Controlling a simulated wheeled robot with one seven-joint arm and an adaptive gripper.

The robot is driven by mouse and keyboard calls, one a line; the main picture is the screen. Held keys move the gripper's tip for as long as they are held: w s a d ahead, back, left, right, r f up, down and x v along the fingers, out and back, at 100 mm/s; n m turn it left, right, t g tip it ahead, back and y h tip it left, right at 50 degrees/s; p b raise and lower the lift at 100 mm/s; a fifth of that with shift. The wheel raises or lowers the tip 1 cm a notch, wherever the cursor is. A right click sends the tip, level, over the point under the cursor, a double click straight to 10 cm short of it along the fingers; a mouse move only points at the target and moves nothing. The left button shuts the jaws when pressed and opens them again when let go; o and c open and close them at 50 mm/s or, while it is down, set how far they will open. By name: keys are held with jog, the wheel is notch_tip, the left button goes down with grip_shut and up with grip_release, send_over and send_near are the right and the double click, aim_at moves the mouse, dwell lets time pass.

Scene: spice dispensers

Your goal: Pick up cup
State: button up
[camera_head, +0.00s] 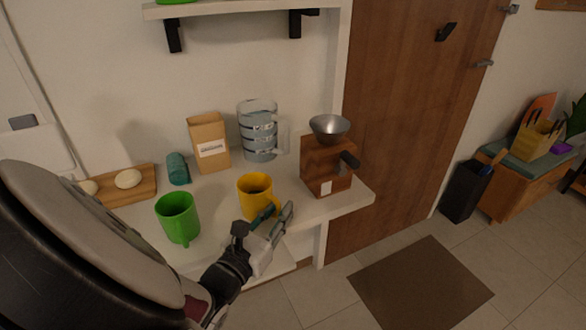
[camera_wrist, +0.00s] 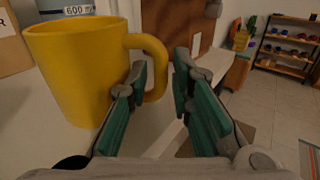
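A yellow cup (camera_head: 256,196) stands upright on the white counter (camera_head: 215,222). In the wrist view, the yellow cup (camera_wrist: 82,70) fills the upper left, its handle pointing right. My gripper (camera_head: 277,213) is at the cup's front right in the head view. In the wrist view, my gripper (camera_wrist: 161,76) is open, its teal-padded fingers apart. The left finger overlaps the cup's handle, and part of the handle shows between the fingers. I cannot tell whether they touch. A green cup (camera_head: 178,218) stands left of the yellow one.
Behind the cups are a paper bag (camera_head: 209,142), a teal jar (camera_head: 178,168), a clear measuring jug (camera_head: 258,131) and a wooden board (camera_head: 140,180) with pale round items. A wooden grinder (camera_head: 323,165) stands to the right. A shelf (camera_head: 240,9) hangs above.

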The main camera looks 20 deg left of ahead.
jog(key=shift+w, duration=0.2)
grip_shut()
jog(key=shift+r, duration=0.15)
jog(key=shift+r+p, duration=1)
jog(key=shift+r, duration=0.1)
